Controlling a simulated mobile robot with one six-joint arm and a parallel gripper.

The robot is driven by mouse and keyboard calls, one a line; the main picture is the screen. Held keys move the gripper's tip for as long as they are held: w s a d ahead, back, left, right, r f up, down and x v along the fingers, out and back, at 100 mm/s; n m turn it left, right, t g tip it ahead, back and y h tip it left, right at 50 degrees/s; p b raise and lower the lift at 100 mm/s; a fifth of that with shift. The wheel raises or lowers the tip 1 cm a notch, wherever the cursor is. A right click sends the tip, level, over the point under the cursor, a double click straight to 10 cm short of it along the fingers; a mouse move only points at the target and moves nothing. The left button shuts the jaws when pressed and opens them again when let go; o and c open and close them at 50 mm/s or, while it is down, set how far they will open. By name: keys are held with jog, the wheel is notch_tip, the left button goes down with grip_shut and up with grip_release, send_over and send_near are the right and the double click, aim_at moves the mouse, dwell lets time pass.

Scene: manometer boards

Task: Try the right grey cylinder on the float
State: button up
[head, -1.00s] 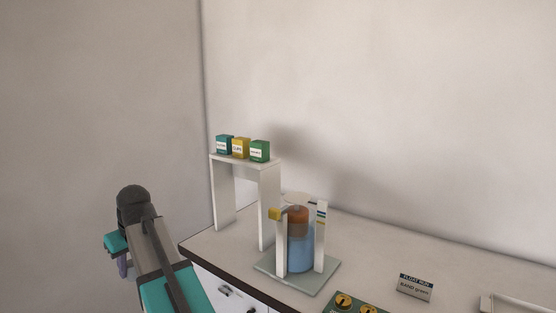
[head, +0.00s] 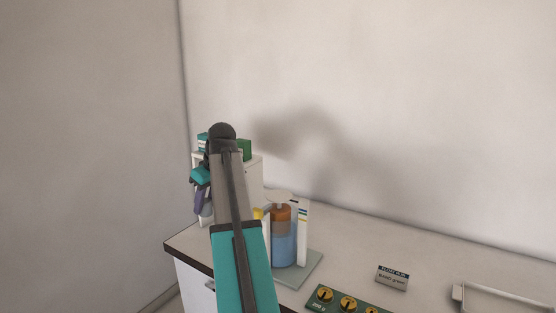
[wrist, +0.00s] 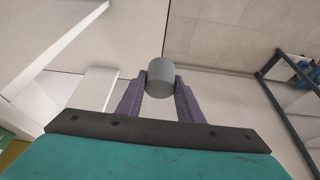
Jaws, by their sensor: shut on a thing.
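My gripper (head: 204,208) is at the left of the head view, in front of the shelf and left of the float's jar. In the wrist view its purple fingers (wrist: 160,88) are shut on a grey cylinder (wrist: 161,74), one on each side. In the head view the cylinder is hard to make out. The float (head: 281,212) shows as an orange-brown body inside a clear jar of blue liquid (head: 284,249). A pale round plate (head: 279,197) is above it. The held cylinder is apart from the float. I cannot tell any other grey cylinder in view.
The jar stands on a pale base (head: 305,271) between white uprights (head: 303,235). A white shelf (head: 250,170) with small boxes, one green (head: 244,149), stands behind my arm.

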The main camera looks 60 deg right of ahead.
jog(key=s+d+r+p, duration=0.2)
jog(key=s+d+r, duration=0.3)
jog(key=s+d, duration=0.3)
jog(key=s+d+r+p, duration=0.2)
jog(key=s+d+r, duration=0.4)
jog(key=s+d, duration=0.2)
jog(key=shift+s+d+r, duration=0.2)
jog(key=shift+s+r, duration=0.1)
jog(key=shift+s, duration=0.3)
jog(key=shift+f, duration=0.2)
jog(key=shift+f+b, duration=1.75)
jog(key=shift+f, duration=0.95)
jog(key=shift+f, duration=0.7)
